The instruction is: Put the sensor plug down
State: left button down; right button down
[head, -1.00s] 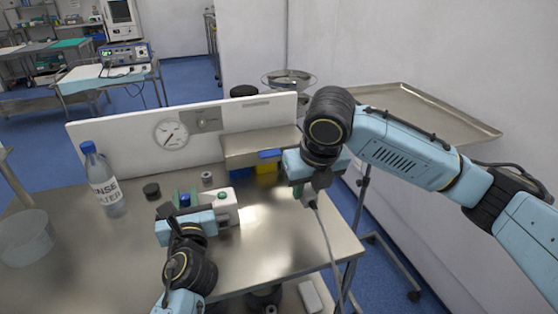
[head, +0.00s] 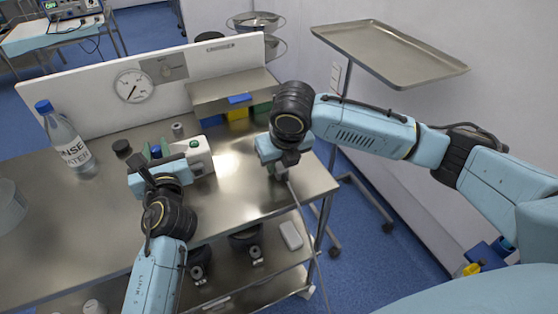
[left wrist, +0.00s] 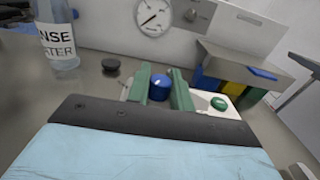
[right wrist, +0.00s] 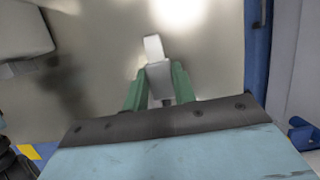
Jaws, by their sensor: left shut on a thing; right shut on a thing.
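The sensor plug (right wrist: 157,72) is a light grey block between the green fingers of my right gripper (right wrist: 157,80) in the right wrist view. In the head view my right gripper (head: 279,174) points down over the right part of the steel table top, and a grey cable (head: 298,207) runs from it over the front edge. I cannot tell whether the plug touches the table. My left gripper (left wrist: 160,78) is shut around a blue-topped part (left wrist: 158,91) beside the white box (head: 198,154) with a green button. The dark wrist hides the lower part of the hold.
A rinse water bottle (head: 64,138) and a black cap (head: 122,148) stand at the left. A raised steel shelf (head: 232,88) with coloured bins (head: 238,113) stands behind. A tray on a stand (head: 388,52) is at the right.

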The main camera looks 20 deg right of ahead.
jog(key=shift+f, duration=0.1)
jog(key=c, duration=1.1)
grip_release()
jog(key=shift+c, duration=0.2)
jog(key=v, duration=1.2)
pick_arm(q)
jog(key=c, duration=1.2)
grip_release()
jog(key=shift+o, duration=0.2)
